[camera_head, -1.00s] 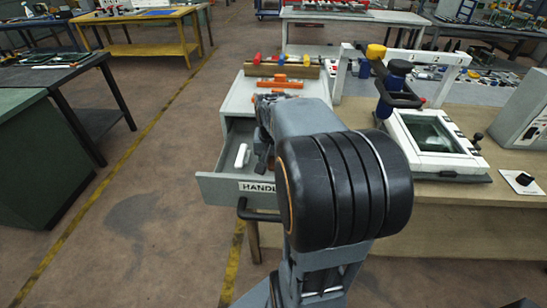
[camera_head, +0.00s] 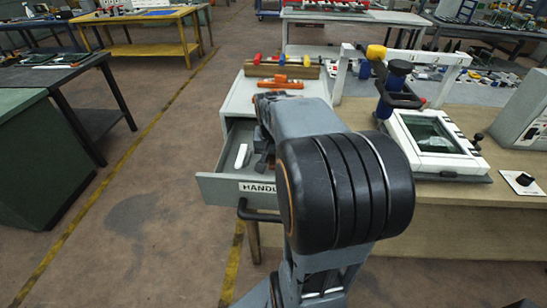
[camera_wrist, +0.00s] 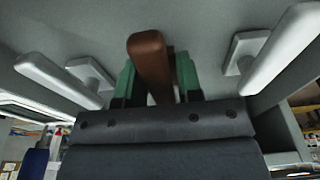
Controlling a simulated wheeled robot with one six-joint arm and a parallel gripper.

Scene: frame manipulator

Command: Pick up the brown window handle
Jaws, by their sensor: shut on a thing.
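The brown window handle (camera_wrist: 150,62) is in the middle of the wrist view, between the green fingers of my gripper (camera_wrist: 158,80). The gripper is shut on it. A white handle (camera_wrist: 58,80) lies to its left and another white handle (camera_wrist: 285,48) to its right, both apart from the fingers. In the head view, one white handle (camera_head: 241,156) shows in the open drawer (camera_head: 222,187) labelled for handles. There the brown handle and my fingertips are hidden behind my own arm.
The drawer's walls stand close around my gripper. On the cabinet top (camera_head: 243,97) are an orange tool (camera_head: 281,82) and a wooden rack (camera_head: 282,70) of coloured-handled tools. A window frame (camera_head: 435,140) in a fixture is on the workbench (camera_head: 512,165) to the right.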

